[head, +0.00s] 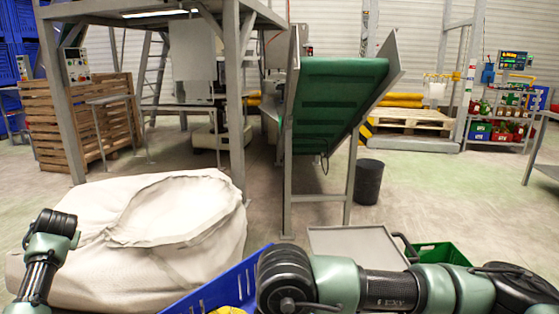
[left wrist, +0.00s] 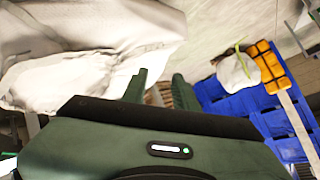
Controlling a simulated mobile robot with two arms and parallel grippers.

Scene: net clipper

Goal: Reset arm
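My left arm (head: 45,255) comes in at the lower left of the head view, beside the big white sack; its gripper cannot be made out there. In the left wrist view my left gripper (left wrist: 160,82) shows two green fingers standing apart, with nothing held between them. Brownish slats show in the background through the gap. My right arm (head: 390,288) lies bent across the bottom right of the head view, and its gripper is out of view.
A large white sack (head: 90,225) fills the left floor. A blue crate (head: 225,285), a grey lid-like panel (head: 355,248) and a green crate (head: 440,257) sit near my right arm. A green conveyor (head: 340,90) stands ahead, with a black bin (head: 368,182) beside it.

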